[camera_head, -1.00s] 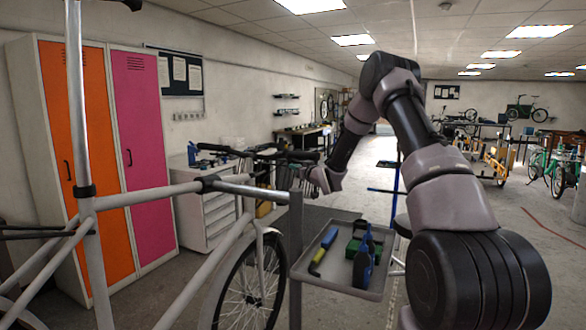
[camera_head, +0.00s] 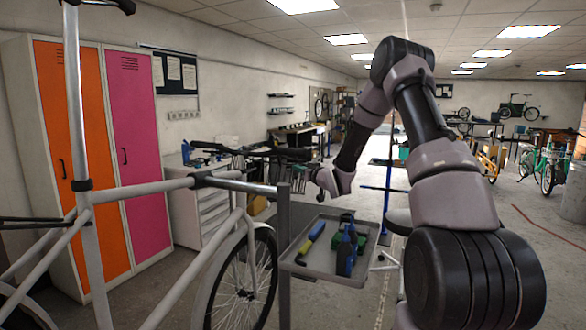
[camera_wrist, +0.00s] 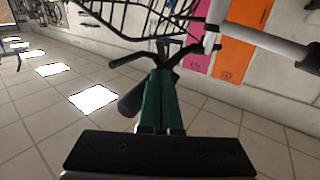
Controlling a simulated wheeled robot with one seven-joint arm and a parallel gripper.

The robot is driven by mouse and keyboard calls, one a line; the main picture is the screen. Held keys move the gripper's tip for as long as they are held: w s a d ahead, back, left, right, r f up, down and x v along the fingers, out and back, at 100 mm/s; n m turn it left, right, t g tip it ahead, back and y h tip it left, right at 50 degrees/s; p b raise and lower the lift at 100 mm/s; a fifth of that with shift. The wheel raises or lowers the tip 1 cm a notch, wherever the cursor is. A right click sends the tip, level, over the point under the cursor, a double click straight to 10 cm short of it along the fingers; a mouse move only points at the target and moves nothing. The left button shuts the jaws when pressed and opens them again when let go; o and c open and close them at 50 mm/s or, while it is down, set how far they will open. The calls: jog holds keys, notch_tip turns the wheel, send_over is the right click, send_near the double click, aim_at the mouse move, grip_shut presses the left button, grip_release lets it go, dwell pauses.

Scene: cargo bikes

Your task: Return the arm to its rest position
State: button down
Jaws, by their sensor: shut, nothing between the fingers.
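My arm arches up from the lower right in the head view and bends down at the elbow. Its wrist end (camera_head: 336,182) hangs just above and behind the tool tray, near the bike's handlebar. The fingers are hard to make out there. In the wrist view my gripper (camera_wrist: 160,74) shows two dark green fingers side by side, closed together with nothing between them. That view is tipped over, with ceiling panels below and a dark wire basket (camera_wrist: 150,18) above the fingertips.
A grey tray (camera_head: 330,274) holds a yellow-and-blue tool (camera_head: 312,238), blue bottles (camera_head: 347,254) and a green item. A grey bike frame (camera_head: 150,190) fills the left. Orange and pink lockers (camera_head: 135,150) stand behind it.

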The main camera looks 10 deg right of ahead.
jog(key=s+d+r+m+g+h, duration=0.2)
jog(key=s+r+g+h, duration=0.1)
jog(key=s+r, duration=0.6)
jog(key=s+d+r+m+g+h, duration=0.25)
jog(key=s+r, duration=0.45)
jog(key=s, duration=0.5)
jog(key=s+a+m+g+y, duration=0.1)
jog(key=s+g, duration=0.1)
jog(key=s, duration=1.1)
jog(key=s+a+r+m+g+y, duration=0.1)
jog(key=s+a+m+g, duration=0.1)
jog(key=s, duration=1.2)
jog(key=shift+s+r, duration=0.2)
jog(key=shift+s, duration=0.1)
